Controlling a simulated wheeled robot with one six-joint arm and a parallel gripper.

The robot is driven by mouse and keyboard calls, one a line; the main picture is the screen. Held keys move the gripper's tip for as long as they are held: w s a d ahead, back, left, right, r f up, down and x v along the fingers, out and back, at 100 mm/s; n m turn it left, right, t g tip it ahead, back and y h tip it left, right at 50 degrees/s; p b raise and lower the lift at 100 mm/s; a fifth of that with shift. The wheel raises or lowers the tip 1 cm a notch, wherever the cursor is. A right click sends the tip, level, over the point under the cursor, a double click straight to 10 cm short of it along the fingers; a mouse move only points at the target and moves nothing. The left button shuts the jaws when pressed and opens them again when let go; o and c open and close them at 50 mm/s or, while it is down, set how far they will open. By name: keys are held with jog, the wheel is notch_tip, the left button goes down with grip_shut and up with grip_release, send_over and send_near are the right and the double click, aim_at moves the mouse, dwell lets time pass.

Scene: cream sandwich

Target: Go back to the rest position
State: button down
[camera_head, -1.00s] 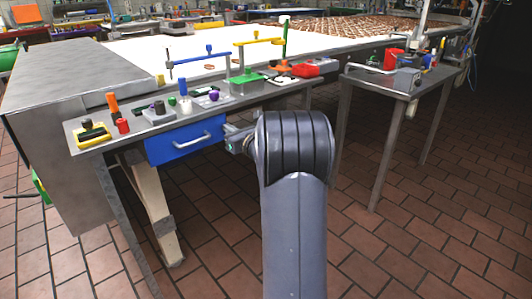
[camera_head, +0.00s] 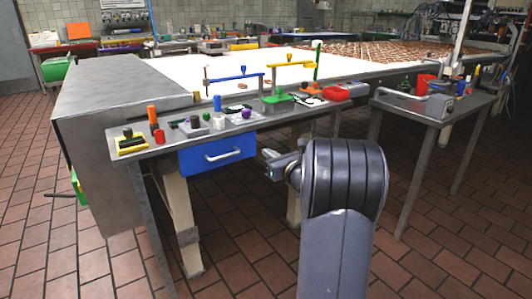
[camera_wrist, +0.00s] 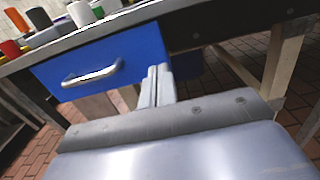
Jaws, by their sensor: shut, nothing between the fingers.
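My gripper shows in the wrist view (camera_wrist: 157,84) with its two fingers together and nothing between them. In the head view, my gripper (camera_head: 270,158) is partly hidden by my own dark grey arm, and sits just right of the blue drawer (camera_head: 205,158). The blue drawer with a light metal handle (camera_wrist: 92,74) also shows in the wrist view, left of my fingers. The drawer hangs under the front of the narrow metal side table. My fingers appear apart from the handle. Whether the fingers touch anything behind them cannot be told.
Another small table (camera_head: 440,118) stands at the right. The long conveyor with white surface lies behind. Brick floor is open in front.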

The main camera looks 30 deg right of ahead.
jog(key=s, duration=0.7)
jog(key=shift+s+d+p, duration=0.15)
jog(key=shift+s+p, duration=0.05)
jog(key=shift+p, duration=0.15)
